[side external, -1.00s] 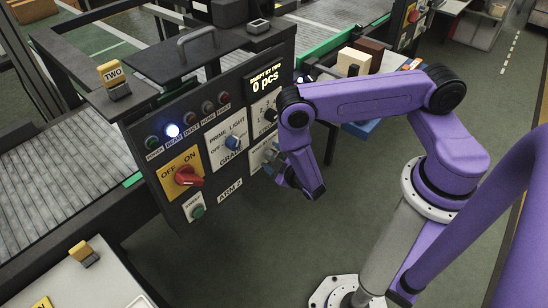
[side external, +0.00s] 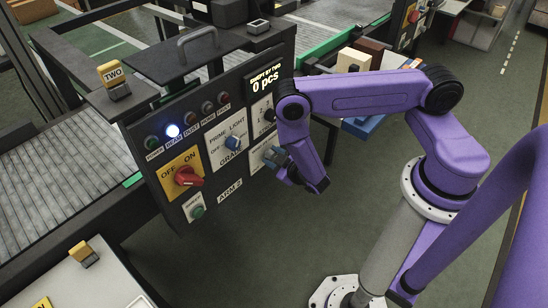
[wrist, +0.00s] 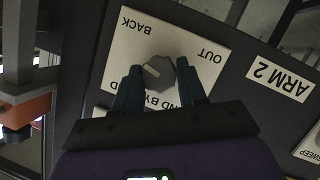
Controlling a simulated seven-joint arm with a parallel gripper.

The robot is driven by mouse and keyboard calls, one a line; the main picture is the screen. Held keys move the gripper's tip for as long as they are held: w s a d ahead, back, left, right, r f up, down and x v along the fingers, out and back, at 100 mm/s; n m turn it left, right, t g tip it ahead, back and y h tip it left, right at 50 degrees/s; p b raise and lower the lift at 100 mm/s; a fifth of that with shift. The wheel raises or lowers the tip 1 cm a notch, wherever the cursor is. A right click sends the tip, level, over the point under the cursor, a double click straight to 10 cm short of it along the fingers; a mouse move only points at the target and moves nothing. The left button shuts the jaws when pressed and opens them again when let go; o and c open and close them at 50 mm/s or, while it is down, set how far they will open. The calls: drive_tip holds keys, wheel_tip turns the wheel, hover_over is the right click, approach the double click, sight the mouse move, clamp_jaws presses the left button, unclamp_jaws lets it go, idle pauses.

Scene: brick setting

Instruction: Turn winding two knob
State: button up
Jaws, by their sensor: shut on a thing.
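A grey knob (wrist: 157,78) with a pale pointer line sits on a white plate (wrist: 205,55) in the wrist view. The plate reads BACK and OUT, with a third label partly hidden, ending "ND BY". My gripper (wrist: 160,69) has its dark fingers on either side of the knob and is shut on it. In the side view my gripper (side external: 275,156) is at the lower right of the black control panel (side external: 236,187). The knob itself is hard to make out there behind the fingers.
The panel also carries a red OFF/ON knob (side external: 185,176), a blue PRIME/LIGHT knob (side external: 233,143), a green button (side external: 197,211) and a row of lamps with a blue one (side external: 172,130) lit. A yellow TWO tag (side external: 112,73) stands above. Floor in front is clear.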

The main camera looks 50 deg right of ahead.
drive_tip(key=m+y, duration=0.2)
drive_tip(key=m, duration=0.1)
drive_tip(key=shift+d, duration=0.2)
drive_tip(key=m+y, duration=0.2)
drive_tip(key=shift+d+m, duration=0.15)
drive_tip(key=shift+m, duration=0.15)
drive_tip(key=m+y, duration=0.2)
drive_tip(key=m, duration=0.1)
drive_tip(key=shift+d, duration=0.1)
drive_tip(key=shift+f+m+t+y, duration=0.15)
drive_tip(key=shift+m+t+y, duration=0.25)
drive_tip(key=shift+m+y, duration=0.8)
drive_tip(key=shift+m, duration=0.4)
drive_tip(key=o, duration=1.1)
drive_tip(key=shift+c, duration=0.2)
